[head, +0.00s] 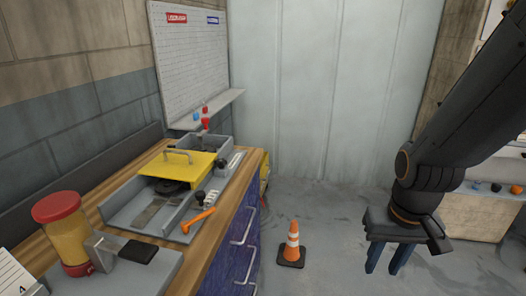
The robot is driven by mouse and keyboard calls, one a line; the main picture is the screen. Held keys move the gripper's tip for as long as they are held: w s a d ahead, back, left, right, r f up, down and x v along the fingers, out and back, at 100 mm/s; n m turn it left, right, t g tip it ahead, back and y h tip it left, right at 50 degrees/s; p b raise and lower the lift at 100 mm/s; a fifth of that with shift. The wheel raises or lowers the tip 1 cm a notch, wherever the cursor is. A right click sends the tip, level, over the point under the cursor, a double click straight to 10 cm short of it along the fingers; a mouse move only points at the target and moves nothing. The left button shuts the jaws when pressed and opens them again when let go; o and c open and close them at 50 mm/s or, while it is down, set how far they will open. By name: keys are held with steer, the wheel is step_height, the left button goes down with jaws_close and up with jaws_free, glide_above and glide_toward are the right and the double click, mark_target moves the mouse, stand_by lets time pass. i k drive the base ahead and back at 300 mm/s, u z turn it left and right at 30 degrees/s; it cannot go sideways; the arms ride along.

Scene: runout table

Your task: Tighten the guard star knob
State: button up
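The yellow guard (188,164) with a metal handle sits over a grey machine bed on the wooden bench at the left. A dark round part (171,187) shows under its front edge. Small black knobs stand at its right side, one upper (221,165) and one lower (200,197); I cannot tell which is the star knob or how tight it is. My gripper (381,273) hangs at the right over the floor, fingers pointing down, well apart from the bench. Its two blue fingers are spread with nothing between them.
An orange lever (198,220) juts from the bed's front right. A red-lidded jar (60,230) and a dark pad (138,251) are nearer. A traffic cone (292,243) stands on the floor between bench and gripper. Another bench (480,216) is at the right.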

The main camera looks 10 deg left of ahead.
mark_target(219, 163)
steer(key=z, duration=0.7)
steer(key=i, duration=0.9)
steer(key=u, duration=2.35)
